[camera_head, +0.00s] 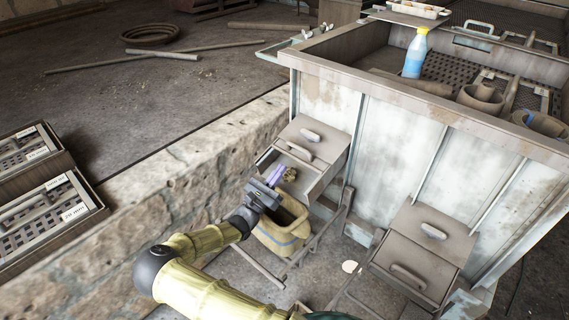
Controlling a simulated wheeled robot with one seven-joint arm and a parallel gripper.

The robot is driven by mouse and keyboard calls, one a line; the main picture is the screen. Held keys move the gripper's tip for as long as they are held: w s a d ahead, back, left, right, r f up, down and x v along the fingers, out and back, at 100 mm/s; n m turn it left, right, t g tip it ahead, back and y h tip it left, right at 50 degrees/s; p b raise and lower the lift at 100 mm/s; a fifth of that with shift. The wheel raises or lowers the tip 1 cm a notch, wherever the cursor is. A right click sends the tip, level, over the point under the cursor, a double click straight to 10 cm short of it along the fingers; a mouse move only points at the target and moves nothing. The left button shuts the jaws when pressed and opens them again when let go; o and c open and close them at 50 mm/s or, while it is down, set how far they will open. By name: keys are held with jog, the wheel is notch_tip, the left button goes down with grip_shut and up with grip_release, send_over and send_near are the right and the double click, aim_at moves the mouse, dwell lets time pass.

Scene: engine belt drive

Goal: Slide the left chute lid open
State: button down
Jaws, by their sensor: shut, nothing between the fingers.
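The left chute (318,183) is a grey-brown metal box on the pale tank wall. Its sloping top carries an upper panel (327,146) with a bar handle (311,135), and a second bar handle (300,151) sits lower down. I cannot tell for sure which panel is the lid or how far it is slid. My gripper (282,174) is shut and empty, with purplish fingers, at the lower left of the left chute, below the lower handle. I cannot tell whether it touches the chute.
A yellowish bin (282,240) stands under the left chute, just below my gripper. A similar right chute (425,247) with two handles is at the lower right. A stone wall (170,185) runs along the left.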

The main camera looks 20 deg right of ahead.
jog(key=v, duration=0.7)
jog(key=shift+s+a+f, duration=0.15)
jog(key=shift+f, duration=0.2)
